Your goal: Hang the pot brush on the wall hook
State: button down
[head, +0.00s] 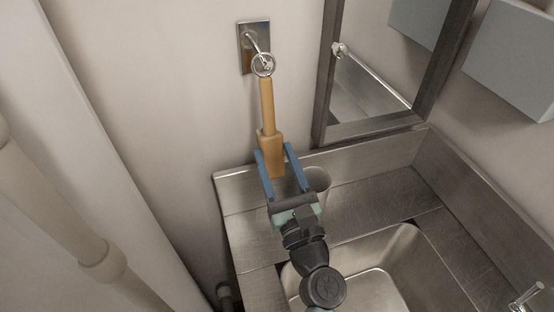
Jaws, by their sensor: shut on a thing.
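The pot brush (268,112) has a tan wooden handle, a thicker tan block at its lower end and a metal ring (263,65) at its upper end. The wall hook (252,40) sticks out from a small metal plate on the wall. The ring overlaps the hook's tip in the head view; I cannot tell whether it is around the hook or only in front of it. My gripper (273,158) has blue fingers and is shut on the brush's block, holding the brush roughly upright with the ring at the top. Any bristles are hidden.
Below is a steel counter (250,232) with a sink (385,275) and a faucet at the lower right. A metal-framed mirror (375,95) is right of the hook. Pale pipes (60,215) run at left.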

dwell(0.4)
jog(key=shift+c, duration=0.7)
grip_release()
jog(key=shift+s, duration=0.1)
